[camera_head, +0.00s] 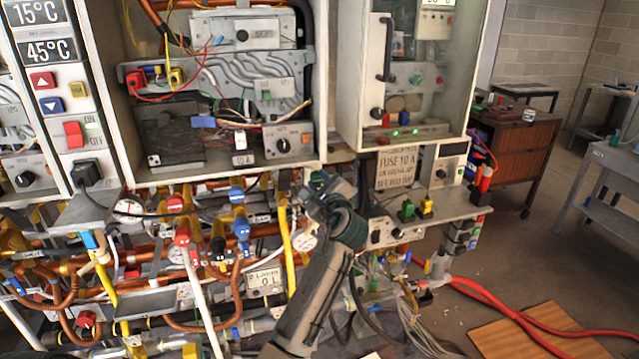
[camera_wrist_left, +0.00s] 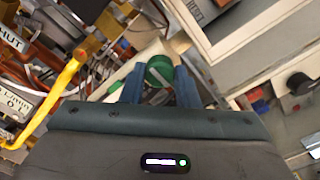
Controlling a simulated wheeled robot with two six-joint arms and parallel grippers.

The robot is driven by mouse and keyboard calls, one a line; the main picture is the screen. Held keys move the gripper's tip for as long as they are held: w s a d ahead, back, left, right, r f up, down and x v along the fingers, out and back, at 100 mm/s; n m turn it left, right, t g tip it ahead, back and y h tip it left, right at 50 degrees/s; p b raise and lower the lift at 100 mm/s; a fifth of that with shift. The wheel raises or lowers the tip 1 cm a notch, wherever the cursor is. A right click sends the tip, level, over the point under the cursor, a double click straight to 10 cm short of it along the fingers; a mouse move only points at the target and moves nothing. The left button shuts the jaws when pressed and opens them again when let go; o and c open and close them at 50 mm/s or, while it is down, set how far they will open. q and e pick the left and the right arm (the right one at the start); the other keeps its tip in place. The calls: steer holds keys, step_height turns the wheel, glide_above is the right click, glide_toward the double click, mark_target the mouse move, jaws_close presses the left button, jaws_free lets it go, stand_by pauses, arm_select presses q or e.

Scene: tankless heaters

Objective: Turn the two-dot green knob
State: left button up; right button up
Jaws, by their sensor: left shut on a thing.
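A round green knob (camera_wrist_left: 160,71) with a pale bar across its face shows in the left wrist view. It sits between the two blue fingers of my left gripper (camera_wrist_left: 159,77), one finger on each side, and the gripper is shut on it. Any dots on the knob are too small to make out. In the head view my left gripper (camera_head: 318,190) is at the pipework just below the open heater cabinet, and the gripper and arm hide most of the knob there. My right gripper is not in view.
Copper and yellow pipes with red and blue valve handles (camera_head: 181,237) crowd the left. The open heater cabinet (camera_head: 322,80) hangs above the gripper. Open floor lies further right.

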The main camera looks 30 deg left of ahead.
arm_select(q)
steer(key=shift+f+n, duration=0.1)
steer(key=shift+n, duration=0.2)
steer(key=n+b, duration=0.2)
steer(key=n, duration=0.2)
steer(key=shift+f+b, duration=0.1)
steer(key=shift+b, duration=0.3)
steer(key=shift+n+b, duration=1.25)
steer(key=shift+n, duration=1.05)
steer(key=o, duration=1)
